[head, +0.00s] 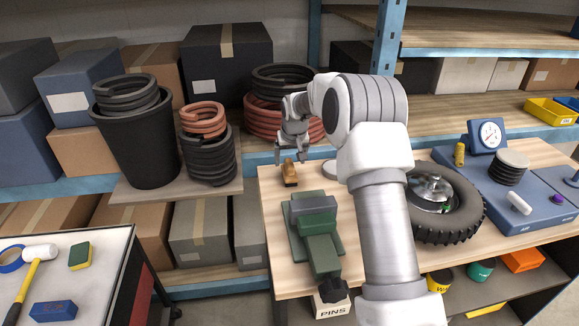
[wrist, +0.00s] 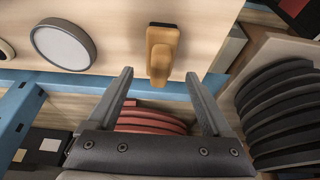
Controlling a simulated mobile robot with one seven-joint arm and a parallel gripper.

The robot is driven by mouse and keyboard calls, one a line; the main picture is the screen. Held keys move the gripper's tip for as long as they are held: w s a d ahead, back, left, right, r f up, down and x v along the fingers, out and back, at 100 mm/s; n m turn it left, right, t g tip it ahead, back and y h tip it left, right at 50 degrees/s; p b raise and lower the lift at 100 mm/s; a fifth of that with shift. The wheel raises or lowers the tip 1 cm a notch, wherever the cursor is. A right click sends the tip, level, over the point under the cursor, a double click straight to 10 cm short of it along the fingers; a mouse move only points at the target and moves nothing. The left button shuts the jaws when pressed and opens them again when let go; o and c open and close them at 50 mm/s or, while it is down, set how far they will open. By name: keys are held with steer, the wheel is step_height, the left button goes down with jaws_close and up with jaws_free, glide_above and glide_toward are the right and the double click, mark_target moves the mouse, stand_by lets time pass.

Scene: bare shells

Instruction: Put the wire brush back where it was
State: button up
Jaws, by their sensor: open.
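The wire brush (head: 289,173), a small block with a tan wooden handle, lies on the wooden workbench (head: 275,212) near its back left corner. In the wrist view the brush (wrist: 161,52) shows from above, just beyond and between my fingertips.
A green vise (head: 316,236) stands in front of the brush. A round grey-rimmed disc (wrist: 63,43) lies beside it. A tyre (head: 448,205) and a blue test stand (head: 530,195) occupy the right. Coiled hoses and a black bin (head: 138,145) stand left.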

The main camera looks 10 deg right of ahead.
steer(key=s+r, duration=2.1)
steer(key=s, duration=0.1)
steer(key=s+f+t, duration=0.1)
steer(key=s+f, duration=0.2)
steer(key=s, duration=2)
steer(key=shift+s, duration=0.3)
steer(key=shift+d+f, duration=0.1)
steer(key=shift+d, duration=0.05)
